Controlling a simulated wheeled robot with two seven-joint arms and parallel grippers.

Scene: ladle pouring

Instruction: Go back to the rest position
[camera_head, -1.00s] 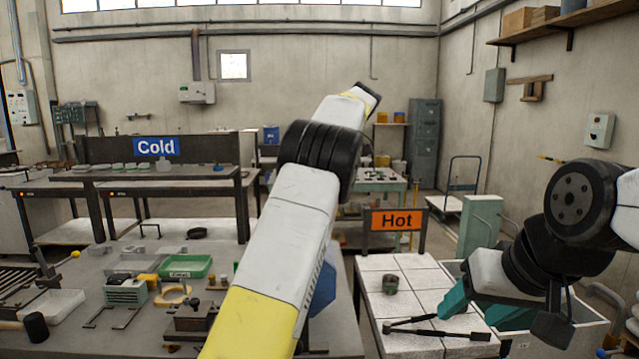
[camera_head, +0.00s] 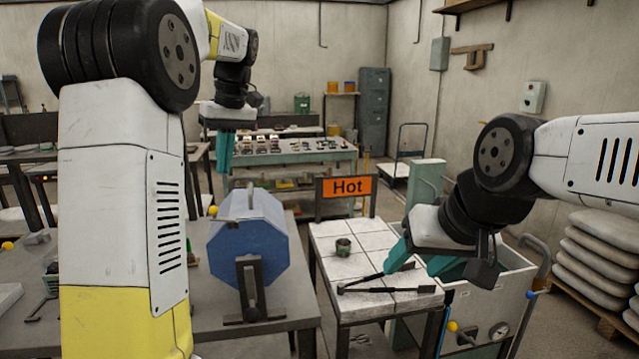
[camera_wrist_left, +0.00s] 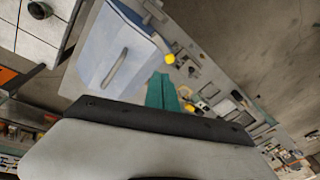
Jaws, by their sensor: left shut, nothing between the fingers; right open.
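My left gripper (camera_head: 223,155) hangs fingers down in the upper left of the head view, its teal fingers together and empty. It appears above and behind the blue octagonal drum, apart from it as far as I can tell. The left wrist view also shows the closed teal fingers (camera_wrist_left: 162,92). My right gripper (camera_head: 412,268) is open and empty at the right edge of the white tiled table (camera_head: 330,270), its fingers spread and pointing down left. A dark long-handled tool (camera_head: 385,290) lies on the tiles, close to the right fingers in the picture; I cannot tell whether they touch.
The blue drum (camera_head: 250,245) stands on the grey workbench (camera_head: 285,300). A small dark green cup (camera_head: 343,248) stands on the tiles before the orange Hot sign (camera_head: 347,187). A cart (camera_head: 505,290) and stacked sacks (camera_head: 595,255) are at right. Floor shows between the benches.

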